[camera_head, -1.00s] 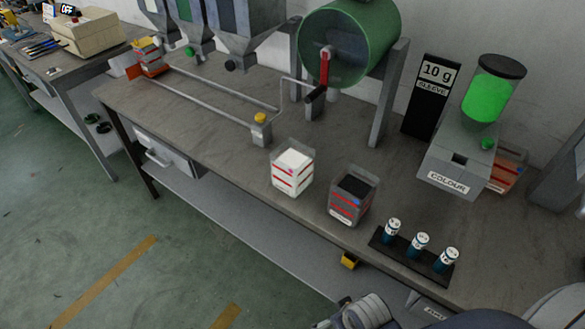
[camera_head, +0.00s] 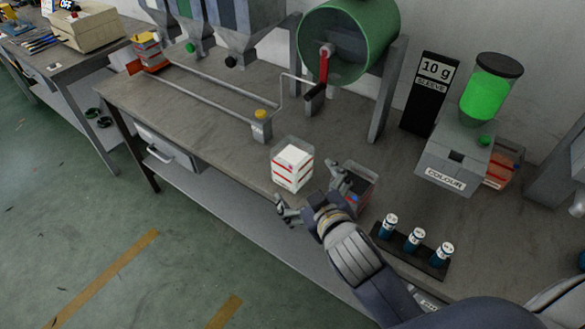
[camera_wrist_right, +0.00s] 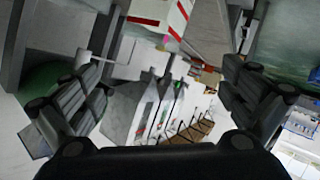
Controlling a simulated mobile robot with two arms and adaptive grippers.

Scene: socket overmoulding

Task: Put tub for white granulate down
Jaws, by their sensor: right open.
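The tub for white granulate (camera_head: 292,166) is a clear, red-striped tub with white contents. It stands upright on the workbench near its front edge in the head view. Part of a white, red-striped surface, seemingly this tub (camera_wrist_right: 160,12), shows at the top of the right wrist view. My right gripper (camera_head: 311,190) is open and empty, just in front and to the right of the tub, with its fingers spread toward it. Whether a finger touches the tub I cannot tell. Both open fingers (camera_wrist_right: 162,85) show in the right wrist view. My left gripper is not in view.
A similar tub with dark contents (camera_head: 365,182) stands close to the right, partly hidden by my right gripper. A black rack with three bottles (camera_head: 414,240) lies further right. The colour dispenser (camera_head: 452,165) and green drum (camera_head: 348,40) stand behind.

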